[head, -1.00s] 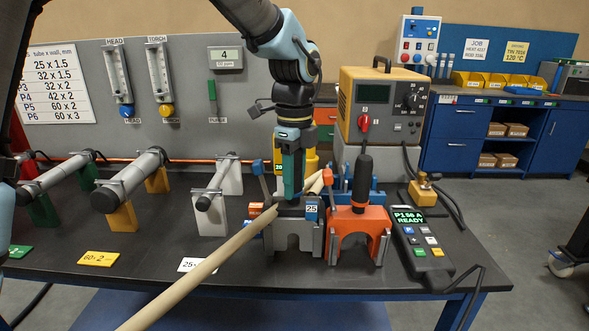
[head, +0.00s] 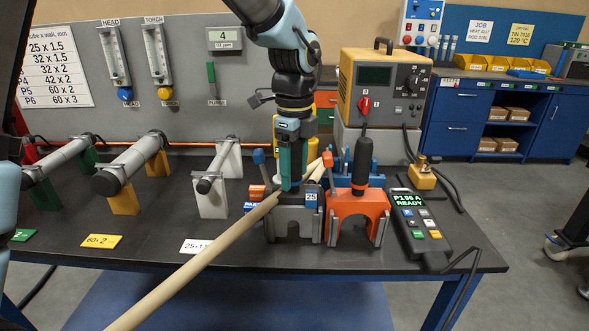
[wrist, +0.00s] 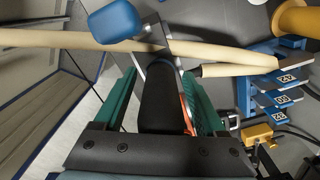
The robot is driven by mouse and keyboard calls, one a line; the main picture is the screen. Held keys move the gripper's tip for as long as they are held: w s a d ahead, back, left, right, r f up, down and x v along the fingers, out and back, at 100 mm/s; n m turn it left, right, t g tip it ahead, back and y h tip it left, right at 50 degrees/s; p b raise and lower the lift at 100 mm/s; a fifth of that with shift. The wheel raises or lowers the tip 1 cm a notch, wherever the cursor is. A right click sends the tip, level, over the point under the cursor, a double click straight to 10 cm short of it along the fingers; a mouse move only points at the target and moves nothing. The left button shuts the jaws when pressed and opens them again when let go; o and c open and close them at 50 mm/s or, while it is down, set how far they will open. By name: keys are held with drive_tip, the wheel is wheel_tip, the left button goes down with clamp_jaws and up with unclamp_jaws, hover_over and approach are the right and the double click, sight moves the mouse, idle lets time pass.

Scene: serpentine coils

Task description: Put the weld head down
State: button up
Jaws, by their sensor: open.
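A grey arch-shaped head marked 25 (head: 284,218), which looks like the weld head, stands upright on the dark bench top. It has a blue-knobbed lever (head: 259,157). My gripper (head: 291,186) is right above it, pointing down. In the wrist view a black handle (wrist: 160,98) lies between my green fingers, which are open around it. A long beige tube (head: 200,258) reaches from the lower left to the grey head. I cannot tell whether the head encloses the tube. An orange head (head: 357,204) with a black handle (head: 362,160) stands just right of it.
A pendant reading READY (head: 417,220) lies at the right, near a brass-topped block (head: 423,177). A yellow power source (head: 384,93) stands behind. Blue numbered holders (wrist: 283,77) sit close to the gripper. Tube mounts stand at left. The front bench strip is partly clear.

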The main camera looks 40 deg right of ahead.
wheel_tip(320, 180, up, 12)
drive_tip(key=shift+r+b, duration=0.2)
drive_tip(key=shift+b, duration=1)
drive_tip(key=w+a+f+n, duration=0.5)
drive_tip(key=w+a+n, duration=0.15)
drive_tip(key=a, duration=0.25)
drive_tip(key=w+a+f+n, duration=0.4)
drive_tip(key=w+a+n, duration=0.25)
drive_tip(key=a, duration=0.25)
drive_tip(key=s+a+f+n, duration=0.2)
drive_tip(key=a+f+n, duration=0.2)
drive_tip(key=a+n, duration=0.4)
drive_tip(key=s+a+f+n+t, duration=0.1)
drive_tip(key=s+a+f+n, duration=0.1)
drive_tip(key=a+f+n, duration=0.3)
drive_tip(key=a+n, duration=0.4)
drive_tip(key=a, duration=0.6)
drive_tip(key=shift+t, duration=0.3)
